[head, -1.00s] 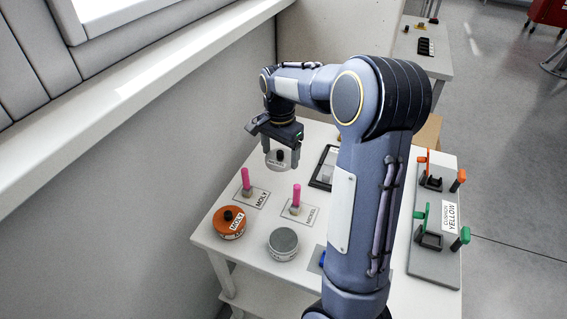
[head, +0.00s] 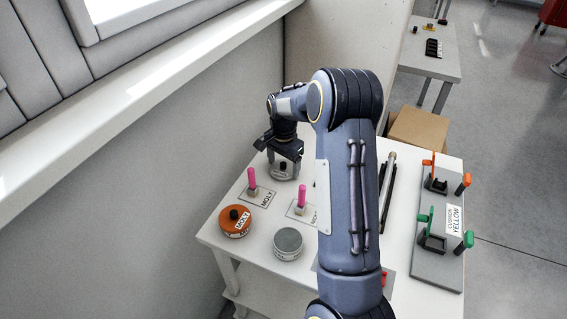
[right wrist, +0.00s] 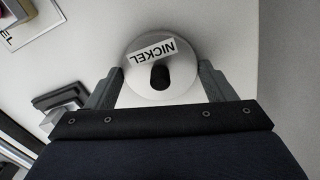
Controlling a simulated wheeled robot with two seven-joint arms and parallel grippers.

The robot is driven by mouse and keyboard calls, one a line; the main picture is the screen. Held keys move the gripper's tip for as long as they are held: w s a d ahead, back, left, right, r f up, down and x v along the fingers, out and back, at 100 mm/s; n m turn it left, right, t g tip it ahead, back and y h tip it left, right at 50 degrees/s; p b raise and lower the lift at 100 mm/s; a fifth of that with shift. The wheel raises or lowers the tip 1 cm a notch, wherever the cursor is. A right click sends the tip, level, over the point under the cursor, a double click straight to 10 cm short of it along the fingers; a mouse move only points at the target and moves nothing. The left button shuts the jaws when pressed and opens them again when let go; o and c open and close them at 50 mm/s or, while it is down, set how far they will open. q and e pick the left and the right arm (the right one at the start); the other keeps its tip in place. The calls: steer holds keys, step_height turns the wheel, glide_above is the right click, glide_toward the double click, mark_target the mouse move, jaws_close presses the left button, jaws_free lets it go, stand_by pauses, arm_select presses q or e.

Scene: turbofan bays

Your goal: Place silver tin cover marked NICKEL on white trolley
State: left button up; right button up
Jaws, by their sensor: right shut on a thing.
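The silver tin cover marked NICKEL (right wrist: 182,78) is a round disc with a black knob. It is between the fingers of my right gripper (right wrist: 160,74), which is shut on it. In the head view the cover (head: 284,173) is at the far left part of the white trolley (head: 262,262), low over its top. I cannot tell whether it touches the surface. The uncovered silver tin (head: 288,243) stands near the trolley's front edge. My left gripper is not in view.
An orange MOLY tin (head: 235,222) with a black knob stands at the left edge. Pink-handled tools (head: 252,182) stand by labels. A grey rack marked YELLOW (head: 440,245) is at the right. A wall borders the left side. My right arm hides the middle.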

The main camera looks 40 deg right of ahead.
mark_target(284, 163)
steer(key=shift+f, duration=0.2)
steer(key=o, duration=1)
steer(key=shift+r, duration=0.15)
step_height(284, 163, up, 12)
steer(key=s+a+r+n+t+y, duration=0.2)
steer(key=s+a+r+n, duration=0.25)
steer(key=s, duration=0.25)
steer(key=s+a+f+n+t+y, duration=0.1)
steer(key=s+a+f+n+t, duration=0.2)
steer(key=s+a+n, duration=0.6)
steer(key=shift+s+a+t+y, duration=0.3)
steer(key=shift+s+a+y, duration=0.1)
steer(key=shift+s+a, duration=4.2)
